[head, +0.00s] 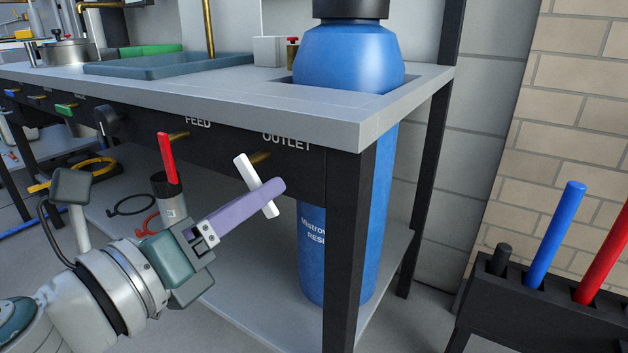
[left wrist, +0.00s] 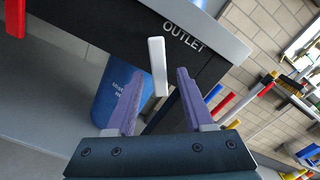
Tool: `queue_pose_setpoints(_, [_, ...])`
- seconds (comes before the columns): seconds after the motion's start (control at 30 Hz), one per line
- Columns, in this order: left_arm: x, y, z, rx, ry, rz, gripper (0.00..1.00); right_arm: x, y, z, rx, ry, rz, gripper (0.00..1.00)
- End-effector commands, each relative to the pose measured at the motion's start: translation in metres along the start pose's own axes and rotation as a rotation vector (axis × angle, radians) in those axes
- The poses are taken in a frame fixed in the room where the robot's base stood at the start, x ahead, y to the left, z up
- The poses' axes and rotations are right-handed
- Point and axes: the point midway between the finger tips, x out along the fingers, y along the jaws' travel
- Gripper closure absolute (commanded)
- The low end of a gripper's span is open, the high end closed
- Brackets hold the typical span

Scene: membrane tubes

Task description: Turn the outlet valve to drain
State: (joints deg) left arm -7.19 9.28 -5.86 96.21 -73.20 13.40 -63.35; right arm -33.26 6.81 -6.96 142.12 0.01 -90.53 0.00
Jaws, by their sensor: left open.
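The outlet valve's white handle (head: 244,169) sticks out under the OUTLET label on the front panel of the bench, on a brass stem (head: 261,157). It is tilted, with its upper end to the left in the head view. My left gripper (head: 270,192) is at the handle, and its purple fingers overlap it in that view. In the left wrist view the white handle (left wrist: 157,66) reaches down between the tips of the two open fingers (left wrist: 158,85), apart from both. My right gripper is not in view.
A red handle (head: 167,158) under the FEED label is left of the outlet. A blue tank (head: 350,55) stands through the bench top. The bench leg (head: 347,250) is right of my gripper. A rack (head: 540,305) with coloured tubes stands at the right.

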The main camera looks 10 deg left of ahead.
Motion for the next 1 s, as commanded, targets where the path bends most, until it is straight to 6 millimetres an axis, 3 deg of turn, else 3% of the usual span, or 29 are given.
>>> queue_pose_setpoints(0.2, [0.02,0.0,0.0,-0.002,-0.001,0.001,0.47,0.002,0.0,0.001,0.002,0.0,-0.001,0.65])
queue_pose_setpoints(0.5, [0.021,0.0,-0.001,-0.002,0.0,0.001,0.49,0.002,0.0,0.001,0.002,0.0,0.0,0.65])
queue_pose_setpoints(0.9, [0.021,0.0,-0.001,-0.002,0.0,0.001,0.94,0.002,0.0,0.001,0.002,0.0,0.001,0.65])
queue_pose_setpoints(1.0, [0.021,0.0,-0.001,-0.002,0.0,0.001,1.0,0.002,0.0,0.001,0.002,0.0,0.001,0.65])
